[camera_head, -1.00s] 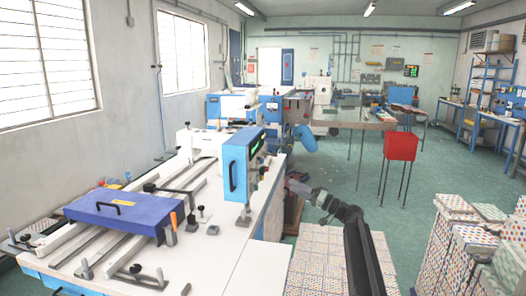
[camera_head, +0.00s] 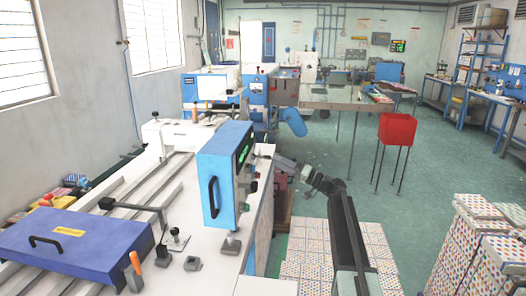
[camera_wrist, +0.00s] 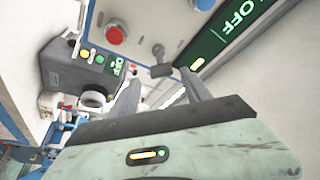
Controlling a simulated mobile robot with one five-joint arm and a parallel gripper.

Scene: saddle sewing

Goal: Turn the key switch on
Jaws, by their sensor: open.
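The blue control box (camera_head: 225,178) stands upright on the white machine table, with a green display and buttons on its right side. My gripper (camera_head: 281,172) is to the right of that side, small in the head view. In the wrist view my gripper (camera_wrist: 161,78) is open, its two grey fingers apart and pointing toward the panel. A small grey switch with a dark flat piece (camera_wrist: 160,70) shows between and beyond the fingertips; I cannot tell if it is the key switch or if anything touches it. A green display (camera_wrist: 238,22) reads OFF.
A dark box with coloured buttons (camera_wrist: 75,68) is at left. Patterned stacks (camera_head: 470,235) and a red bin (camera_head: 397,129) stand right; green floor between is open.

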